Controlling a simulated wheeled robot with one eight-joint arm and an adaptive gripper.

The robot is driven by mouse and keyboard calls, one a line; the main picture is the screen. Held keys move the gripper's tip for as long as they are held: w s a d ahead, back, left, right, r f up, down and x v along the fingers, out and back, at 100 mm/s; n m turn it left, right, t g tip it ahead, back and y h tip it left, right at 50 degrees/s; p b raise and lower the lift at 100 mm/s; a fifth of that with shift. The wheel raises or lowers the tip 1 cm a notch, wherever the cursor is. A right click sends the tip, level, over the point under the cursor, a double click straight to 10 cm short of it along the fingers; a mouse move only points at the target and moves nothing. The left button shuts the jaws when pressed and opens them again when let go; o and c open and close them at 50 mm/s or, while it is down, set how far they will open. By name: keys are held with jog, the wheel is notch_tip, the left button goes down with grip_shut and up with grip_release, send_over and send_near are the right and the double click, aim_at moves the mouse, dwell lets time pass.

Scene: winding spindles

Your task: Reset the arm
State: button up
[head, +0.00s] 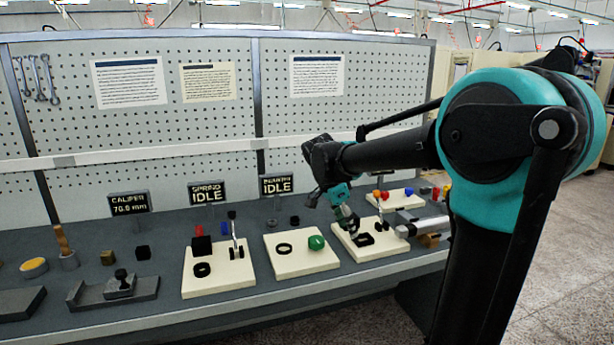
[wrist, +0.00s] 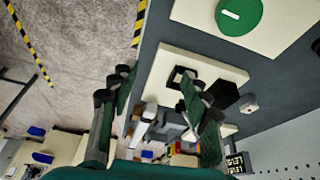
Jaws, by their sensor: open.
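My arm, black with teal joints, reaches in from the right in the head view. My gripper (head: 347,218) points down over or close to a cream board (head: 389,248) bearing a black square frame (head: 364,239). The board (wrist: 216,66) lies behind the right finger there, which partly hides the frame and a black block (wrist: 223,94). I cannot tell whether a fingertip touches the board.
A cream board (head: 291,268) with a green knob (head: 316,242) and black ring stands left of my gripper. Farther left is another board (head: 222,281) with an upright lever (head: 236,240). A grey cylinder (head: 425,227) lies to the right. Pegboard (head: 200,125) backs the bench.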

jog(key=s+d+f+n+t+y, duration=0.1)
jog(key=s+d+f+n, duration=0.3)
jog(key=s+f, duration=0.5)
jog(key=s+d+f+n+t+y, duration=0.1)
jog(key=s+d+f+n+y, duration=0.2)
jog(key=s+f+n, duration=0.5)
jog(key=shift+s+d+f+n+t, duration=0.35)
jog(key=shift+s+f+n, duration=0.1)
jog(key=shift+s, duration=0.5)
